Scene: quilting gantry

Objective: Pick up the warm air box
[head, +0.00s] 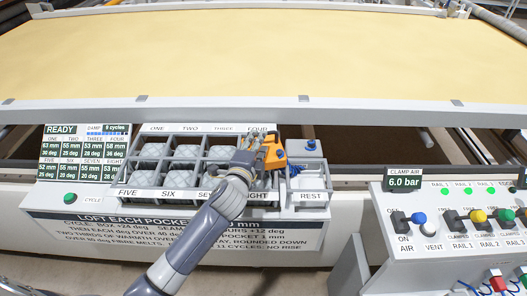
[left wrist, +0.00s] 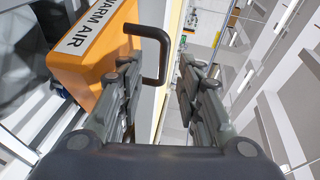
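The warm air box (head: 274,158) is orange and sits at the right end of the pocket rack, by the FOUR label, in the head view. In the left wrist view the orange box (left wrist: 92,62) shows its WARM AIR label and a black loop handle (left wrist: 163,52) on its right side. My left gripper (head: 258,147) is at the box. Its two fingers (left wrist: 158,85) are apart, with the handle's outer bar showing between them in the picture. I cannot tell whether they touch the handle. My arm hides part of the rack. My right gripper is not in view.
The pocket rack (head: 122,181) holds pale grey pieces. Right of the box is a grey unit with a blue knob (head: 310,145) above the REST plate (head: 311,196). A clamp air panel (head: 430,205) with levers stands at right. A wide yellow quilt (head: 260,55) lies behind.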

